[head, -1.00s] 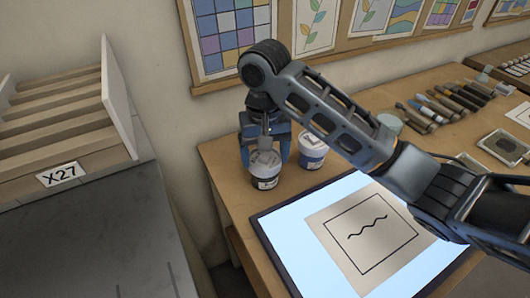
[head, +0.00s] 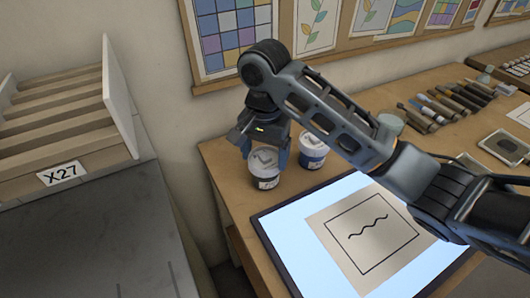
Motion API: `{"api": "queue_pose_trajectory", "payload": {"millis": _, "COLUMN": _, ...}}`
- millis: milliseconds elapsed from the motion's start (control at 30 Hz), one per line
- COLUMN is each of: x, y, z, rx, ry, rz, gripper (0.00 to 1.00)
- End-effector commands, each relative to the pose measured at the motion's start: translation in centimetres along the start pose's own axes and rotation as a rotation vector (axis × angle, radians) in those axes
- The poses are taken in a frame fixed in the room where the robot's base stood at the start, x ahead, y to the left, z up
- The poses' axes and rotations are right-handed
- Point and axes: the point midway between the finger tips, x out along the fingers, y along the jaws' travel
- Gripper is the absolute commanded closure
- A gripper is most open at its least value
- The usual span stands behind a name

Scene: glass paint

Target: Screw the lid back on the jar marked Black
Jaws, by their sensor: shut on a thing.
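A small white jar (head: 265,182) with a dark label band stands upright at the table's left end; its label is too small to read. A white lid (head: 264,160) with a grey mark on top sits at its mouth, and I cannot tell how tightly it is seated. My gripper (head: 264,156) points down over this jar, with its blue fingers around the lid, shut on it. The wrist hides part of the lid.
A lit panel (head: 283,225) with a sheet bearing a wavy line (head: 393,246) lies in front of the jars. Several tools (head: 440,108) lie further right.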

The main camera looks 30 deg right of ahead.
Motion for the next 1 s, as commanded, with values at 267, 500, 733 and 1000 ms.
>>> {"api": "queue_pose_trajectory", "payload": {"millis": 267, "x": 0.1, "y": 0.0, "z": 0.1, "rx": 0.040, "ry": -0.002, "rz": 0.002, "gripper": 0.46}}
{"api": "queue_pose_trajectory", "payload": {"millis": 500, "x": 0.1, "y": 0.0, "z": 0.1, "rx": 0.039, "ry": -0.001, "rz": 0.001, "gripper": 0.00}}
{"api": "queue_pose_trajectory", "payload": {"millis": 733, "x": 0.0, "y": 0.0, "z": 0.0, "rx": 0.039, "ry": -0.001, "rz": 0.001, "gripper": 0.00}}
{"api": "queue_pose_trajectory", "payload": {"millis": 1000, "x": -1.0, "y": 0.0, "z": -0.1, "rx": 0.038, "ry": 0.003, "rz": -0.001, "gripper": 0.00}}
